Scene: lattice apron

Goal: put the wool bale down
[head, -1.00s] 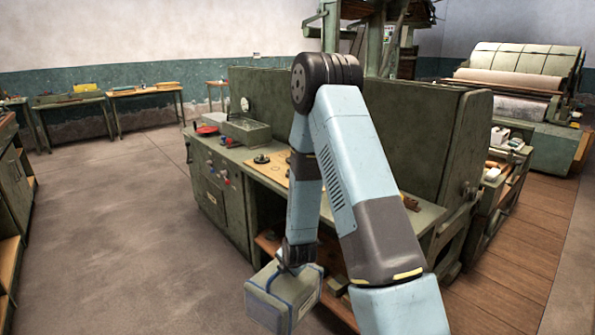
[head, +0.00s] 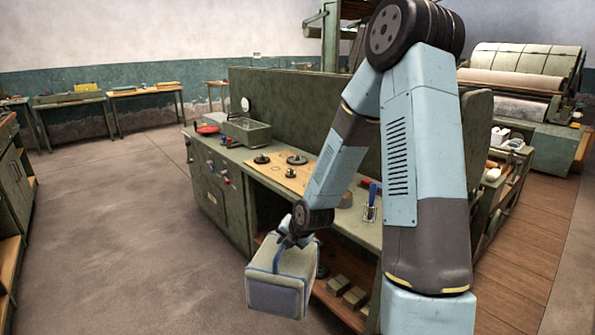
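The wool bale (head: 277,295) is a grey-blue block with darker blue bands. It hangs below my gripper (head: 289,244) in the lower middle of the head view, in front of the green workbench. My gripper reaches down onto the bale's top and appears shut on its blue band; the fingertips are small and partly hidden. The bale is in the air beside the bench's open lower shelf, tilted slightly. No surface can be seen touching its underside.
The green workbench (head: 214,195) carries a board (head: 280,172) with dark round parts, a green tray (head: 246,131) and a pen cup (head: 370,212). Small blocks (head: 353,297) lie on its lower shelf. The concrete floor (head: 120,240) to the left is clear.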

